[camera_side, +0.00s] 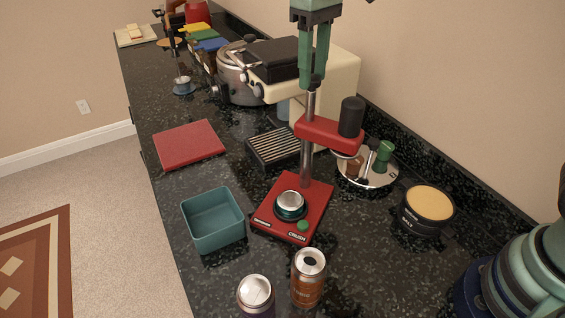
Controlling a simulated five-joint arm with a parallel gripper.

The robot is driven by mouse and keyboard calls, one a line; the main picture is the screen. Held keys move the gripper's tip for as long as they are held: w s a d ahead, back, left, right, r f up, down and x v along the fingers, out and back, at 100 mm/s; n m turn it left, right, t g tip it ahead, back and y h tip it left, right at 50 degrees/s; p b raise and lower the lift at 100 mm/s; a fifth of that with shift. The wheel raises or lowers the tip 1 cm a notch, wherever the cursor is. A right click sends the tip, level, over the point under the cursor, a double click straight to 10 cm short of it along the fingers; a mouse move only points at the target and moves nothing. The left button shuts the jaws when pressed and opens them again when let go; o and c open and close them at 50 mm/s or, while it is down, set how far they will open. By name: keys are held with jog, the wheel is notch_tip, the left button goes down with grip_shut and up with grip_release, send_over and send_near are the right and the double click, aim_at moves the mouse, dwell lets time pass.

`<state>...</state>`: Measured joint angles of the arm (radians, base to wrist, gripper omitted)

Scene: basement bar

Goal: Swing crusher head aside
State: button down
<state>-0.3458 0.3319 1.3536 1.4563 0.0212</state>
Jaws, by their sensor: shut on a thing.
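The can crusher has a red base (270,222) marked CRUSH, with a round metal seat (290,204) and a green button. A grey metal post (307,170) rises from the base. The red crusher head (328,134), with a black cylinder (351,117) on its end, sits on the post. It points right, out over a round metal tray and not over the seat. My green gripper (314,80) points down, shut on the top of the post just above the head. The exact contact is partly hidden by the fingers.
A teal bin (213,219) stands left of the base. Two cans (308,277) (256,296) stand in front. The round tray (367,181) holds small items. A tan-topped black tub (428,208) is at right; an espresso machine (340,85) is behind. A red mat (189,144) lies left.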

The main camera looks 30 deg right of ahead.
jog(key=shift+n, duration=0.4)
dwell(0.5)
jog(key=c, duration=0.5)
grip_release()
notch_tip(320, 180, up, 12)
dwell(0.3)
